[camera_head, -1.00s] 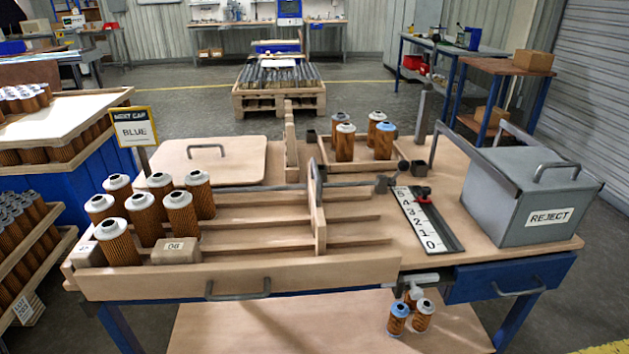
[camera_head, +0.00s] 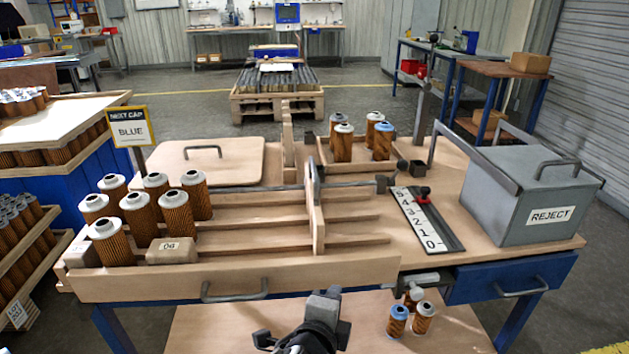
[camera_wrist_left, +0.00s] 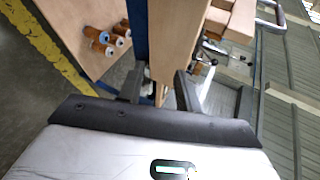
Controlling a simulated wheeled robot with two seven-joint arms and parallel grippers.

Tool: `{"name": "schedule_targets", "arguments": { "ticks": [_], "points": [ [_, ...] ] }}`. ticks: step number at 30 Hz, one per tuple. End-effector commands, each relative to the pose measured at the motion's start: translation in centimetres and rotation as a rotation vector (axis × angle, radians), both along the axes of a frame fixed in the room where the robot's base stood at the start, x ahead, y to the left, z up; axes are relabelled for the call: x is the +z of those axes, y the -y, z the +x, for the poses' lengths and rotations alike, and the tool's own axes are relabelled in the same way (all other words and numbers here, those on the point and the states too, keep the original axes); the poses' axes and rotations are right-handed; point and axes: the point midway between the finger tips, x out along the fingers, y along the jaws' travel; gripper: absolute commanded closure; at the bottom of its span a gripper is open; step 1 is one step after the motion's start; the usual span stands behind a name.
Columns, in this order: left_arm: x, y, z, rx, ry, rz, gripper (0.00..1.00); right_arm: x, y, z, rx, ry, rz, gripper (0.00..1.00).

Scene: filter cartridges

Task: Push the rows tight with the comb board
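The comb board (camera_head: 318,215) stands upright across the slatted rack (camera_head: 260,277), right of its middle. Several brown pleated cartridges (camera_head: 140,220) with white tops stand at the rack's left end, apart from the board, with empty lanes between. A wooden block marked 06 (camera_head: 171,251) sits in the front lane beside them. My left gripper (camera_head: 305,338) shows at the bottom of the head view, in front of the rack and below its front handle, touching nothing. In the left wrist view its two fingers (camera_wrist_left: 158,92) are apart and empty. My right gripper is not in view.
A 0–5 scale (camera_head: 428,220) with a red slider lies right of the rack. A grey REJECT bin (camera_head: 530,200) stands at the right. A tray (camera_head: 365,170) holds several cartridges behind. A NEXT CAP BLUE sign (camera_head: 131,128) stands left. Cartridges (camera_head: 423,318) stand on the lower shelf.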

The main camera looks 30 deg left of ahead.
Motion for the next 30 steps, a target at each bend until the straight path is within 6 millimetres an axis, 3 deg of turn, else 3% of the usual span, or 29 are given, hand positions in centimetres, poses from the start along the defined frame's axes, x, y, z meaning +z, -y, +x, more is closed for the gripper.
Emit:
{"name": "schedule_targets", "arguments": {
  "ticks": [1,3,6,9,12,17,30],
  "points": [
    [2.4,-0.9,2.4,0.001,0.032,0.226,0.66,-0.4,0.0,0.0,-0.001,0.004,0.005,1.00],
    [5.9,-2.2,4.3,0.029,0.039,0.513,0.66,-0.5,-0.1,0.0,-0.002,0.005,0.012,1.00],
    [10.1,-3.6,5.7,0.095,0.024,0.810,0.66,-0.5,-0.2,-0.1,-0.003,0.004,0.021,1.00],
    [12.8,-4.3,6.2,0.149,-0.002,0.979,0.66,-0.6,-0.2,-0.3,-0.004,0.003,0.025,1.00],
    [13.9,-4.8,6.4,0.173,-0.016,1.045,0.66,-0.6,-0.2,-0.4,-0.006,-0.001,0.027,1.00],
    [14.0,-5.8,7.9,0.175,-0.018,1.053,0.66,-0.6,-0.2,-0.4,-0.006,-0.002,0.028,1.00],
    [13.9,-11.2,15.6,0.173,-0.019,1.049,0.66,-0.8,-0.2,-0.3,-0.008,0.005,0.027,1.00]
  ]
}}
